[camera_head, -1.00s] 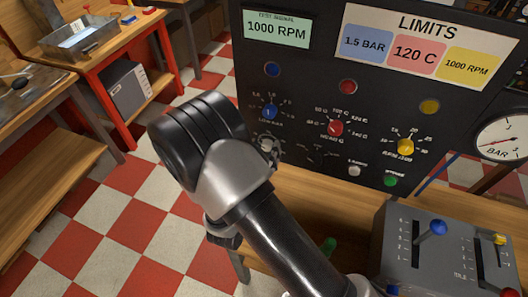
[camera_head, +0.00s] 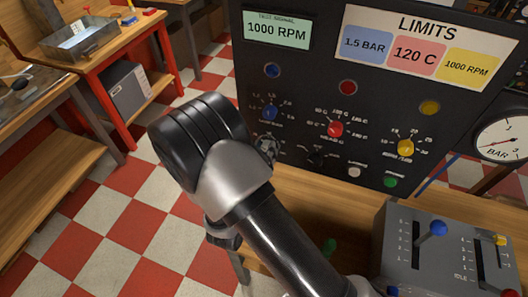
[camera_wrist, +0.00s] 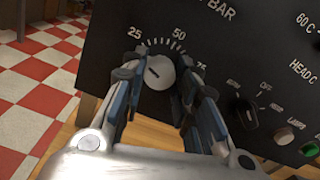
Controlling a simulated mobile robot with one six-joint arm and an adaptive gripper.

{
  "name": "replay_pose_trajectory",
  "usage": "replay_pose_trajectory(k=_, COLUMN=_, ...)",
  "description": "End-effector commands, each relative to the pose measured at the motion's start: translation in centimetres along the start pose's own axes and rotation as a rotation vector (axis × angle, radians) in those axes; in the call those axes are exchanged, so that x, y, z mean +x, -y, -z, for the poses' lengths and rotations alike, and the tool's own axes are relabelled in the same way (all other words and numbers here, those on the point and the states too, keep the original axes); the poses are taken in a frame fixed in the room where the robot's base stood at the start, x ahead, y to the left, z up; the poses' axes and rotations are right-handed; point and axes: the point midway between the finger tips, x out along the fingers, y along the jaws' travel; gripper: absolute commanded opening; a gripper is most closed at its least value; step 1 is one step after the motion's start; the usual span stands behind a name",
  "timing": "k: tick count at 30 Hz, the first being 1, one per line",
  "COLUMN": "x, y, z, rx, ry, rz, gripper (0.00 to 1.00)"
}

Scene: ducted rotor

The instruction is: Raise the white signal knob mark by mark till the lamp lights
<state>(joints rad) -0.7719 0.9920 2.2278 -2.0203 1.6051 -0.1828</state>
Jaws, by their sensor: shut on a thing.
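The white signal knob (camera_wrist: 160,72) sits on the dark panel in the wrist view, in a dial marked 25, 50 and 75. A short dark line shows on its face; I cannot tell its exact mark. My gripper (camera_wrist: 155,90) is shut on the knob, with one finger at its left and one at its right. In the head view my gripper (camera_head: 266,150) is at the panel's lower left and hides most of the knob. The display (camera_head: 276,30) reads 1000 RPM. The blue lamp (camera_head: 272,70), red lamp (camera_head: 348,87) and yellow lamp (camera_head: 429,107) look unlit.
The blue knob (camera_head: 270,112), red knob (camera_head: 335,129) and yellow knob (camera_head: 405,147) are nearby. A black selector knob (camera_wrist: 247,113) is close to my right finger. A grey lever box (camera_head: 400,225) stands on the bench in front, at the right.

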Motion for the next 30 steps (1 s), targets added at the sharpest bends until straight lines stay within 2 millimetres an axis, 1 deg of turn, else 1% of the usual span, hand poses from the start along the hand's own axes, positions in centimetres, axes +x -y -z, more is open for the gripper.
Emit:
replay_pose_trajectory(k=2, x=0.01, y=-0.03, z=0.12, rx=0.049, ry=0.000, rz=0.000, gripper=0.04)
replay_pose_trajectory(k=9, x=0.00, y=-0.02, z=0.28, rx=0.304, ry=0.000, rz=0.000, gripper=0.04)
replay_pose_trajectory(k=12, x=0.00, y=0.01, z=0.17, rx=0.369, ry=0.000, rz=0.000, gripper=0.04)
replay_pose_trajectory(k=22, x=-0.01, y=0.06, z=0.04, rx=0.389, ry=-0.001, rz=0.000, gripper=0.04)
replay_pose_trajectory(k=23, x=-0.01, y=0.05, z=0.04, rx=0.389, ry=-0.001, rz=0.000, gripper=0.29)
replay_pose_trajectory(k=30, x=0.00, y=0.05, z=0.03, rx=0.388, ry=-0.001, rz=0.000, gripper=0.45)
